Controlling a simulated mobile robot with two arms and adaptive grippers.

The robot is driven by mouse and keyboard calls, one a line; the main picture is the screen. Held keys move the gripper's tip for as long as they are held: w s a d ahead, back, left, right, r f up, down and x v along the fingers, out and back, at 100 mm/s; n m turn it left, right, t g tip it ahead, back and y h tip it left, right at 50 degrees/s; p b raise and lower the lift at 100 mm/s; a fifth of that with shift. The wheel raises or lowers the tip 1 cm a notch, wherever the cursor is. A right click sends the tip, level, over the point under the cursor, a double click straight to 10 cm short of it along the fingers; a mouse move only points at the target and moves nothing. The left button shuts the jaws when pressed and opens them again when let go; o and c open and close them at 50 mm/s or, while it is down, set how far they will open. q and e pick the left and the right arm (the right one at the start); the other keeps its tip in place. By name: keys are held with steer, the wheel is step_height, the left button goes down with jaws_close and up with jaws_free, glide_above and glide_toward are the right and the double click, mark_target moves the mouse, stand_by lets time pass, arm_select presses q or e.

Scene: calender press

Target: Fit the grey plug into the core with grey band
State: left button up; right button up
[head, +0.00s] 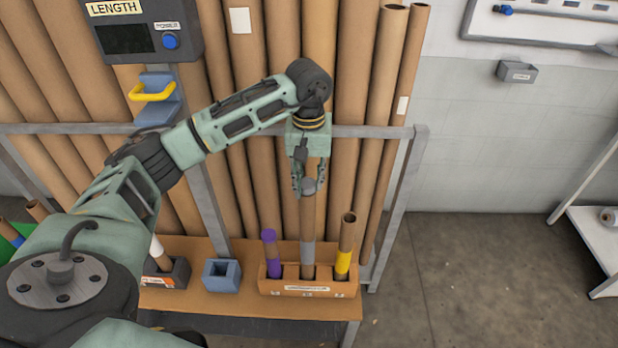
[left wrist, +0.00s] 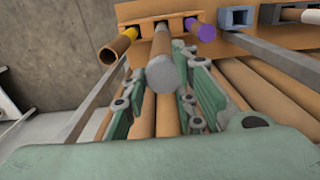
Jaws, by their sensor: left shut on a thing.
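The core with grey band (head: 307,222) stands upright in the middle slot of a wooden holder (head: 312,293). My left gripper (head: 309,186) points down above this core, shut on the grey plug (head: 308,184). The plug sits at the core's top end and hides its mouth; I cannot tell how deep it is in. In the left wrist view the grey plug (left wrist: 163,73) shows between the fingers, in line with the core (left wrist: 161,40) behind it. My right gripper is not in view.
A core with purple band and purple plug (head: 268,236) stands left of the grey one; an open-topped core with yellow band (head: 346,236) stands right. A blue box (head: 221,274) sits on the shelf. Tall brown tubes lean behind a grey rail (head: 395,131).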

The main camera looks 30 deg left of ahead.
arm_select(q)
steer(key=shift+f+b, duration=0.35)
steer(key=shift+f, duration=0.05)
steer(key=o, duration=0.9)
steer(key=shift+r, duration=0.1)
steer(key=shift+o, duration=0.2)
step_height(320, 180, up, 12)
stand_by(0.5)
